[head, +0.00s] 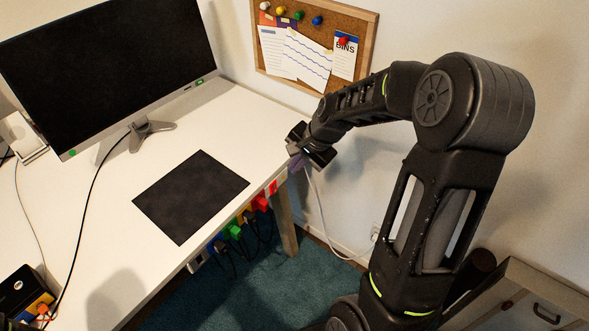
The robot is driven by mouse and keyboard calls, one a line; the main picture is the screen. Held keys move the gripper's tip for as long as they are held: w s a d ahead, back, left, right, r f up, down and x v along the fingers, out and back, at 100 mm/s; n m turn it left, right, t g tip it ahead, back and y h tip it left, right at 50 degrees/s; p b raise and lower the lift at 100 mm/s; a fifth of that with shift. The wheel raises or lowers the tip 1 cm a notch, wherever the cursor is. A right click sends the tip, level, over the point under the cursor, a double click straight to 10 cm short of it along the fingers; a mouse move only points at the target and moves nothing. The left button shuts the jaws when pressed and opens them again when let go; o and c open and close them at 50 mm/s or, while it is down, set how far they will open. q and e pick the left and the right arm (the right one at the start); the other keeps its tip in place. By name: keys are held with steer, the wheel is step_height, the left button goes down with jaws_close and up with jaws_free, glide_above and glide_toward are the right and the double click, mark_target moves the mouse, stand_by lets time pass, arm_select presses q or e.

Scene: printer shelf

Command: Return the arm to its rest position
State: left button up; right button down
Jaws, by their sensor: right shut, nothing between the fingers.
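My right arm comes in from the lower right, rises, and bends over toward the desk. My right gripper (298,160) is at the desk's right edge, near the far right corner. It is shut and no object shows in it. It is small and dark in the view, and its fingertips are partly hard to make out. My left gripper does not show.
The white desk (130,180) carries a monitor (110,60) and a dark mat (190,196). Colored plugs (235,231) hang under its right edge. A corkboard (313,40) is on the wall. A wooden cabinet (545,290) stands lower right. A white cable (322,215) hangs below my gripper.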

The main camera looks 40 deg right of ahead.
stand_by(0.5)
steer(key=s+a+f+n+g+y, duration=0.1)
steer(key=s+a+f+n, duration=0.15)
steer(key=a+f, duration=0.55)
steer(key=s+a+f+n+g, duration=0.1)
steer(key=s+a+f+n, duration=0.1)
steer(key=a+f+n, duration=0.4)
steer(key=s+a+f+n+g+y, duration=0.1)
steer(key=s+a+f+n, duration=0.1)
steer(key=s+a+f, duration=0.3)
steer(key=s+a+f+n+g, duration=0.1)
steer(key=s+a+f, duration=0.4)
steer(key=s+a, duration=0.5)
steer(key=shift+s+a+f+n+y, duration=0.3)
steer(key=shift+s+a+n+y, duration=0.1)
steer(key=shift+a+n, duration=0.3)
